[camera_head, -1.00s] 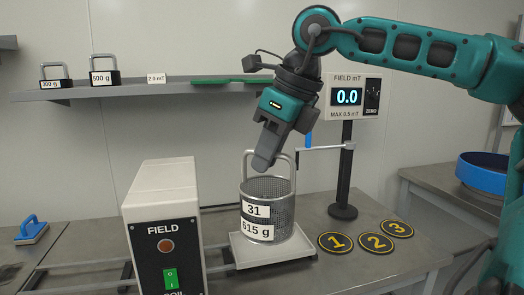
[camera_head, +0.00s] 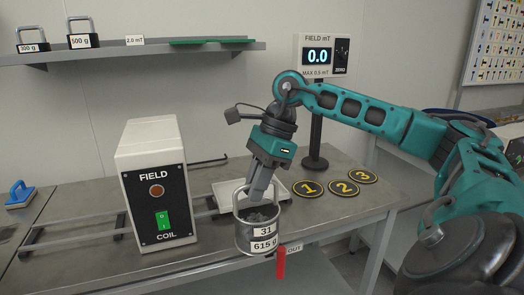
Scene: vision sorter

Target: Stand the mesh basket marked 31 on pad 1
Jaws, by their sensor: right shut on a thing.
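The mesh basket marked 31 (camera_head: 244,236) is a grey metal basket with a hoop handle and a 615 g label. Dark lumps show inside it. My right gripper (camera_head: 258,196) comes down from above and is shut on the basket's handle. The basket hangs roughly upright, in front of the white plate (camera_head: 225,196) and partly covering it. My left gripper is not in view.
Pad 2 (camera_head: 344,188) and pad 3 (camera_head: 362,174) lie bare beside pad 1. The field meter (camera_head: 319,72) stands behind the pads. The FIELD COIL box (camera_head: 150,140) is left of the basket. A red tag (camera_head: 281,263) and OUT label are at the table's front edge.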

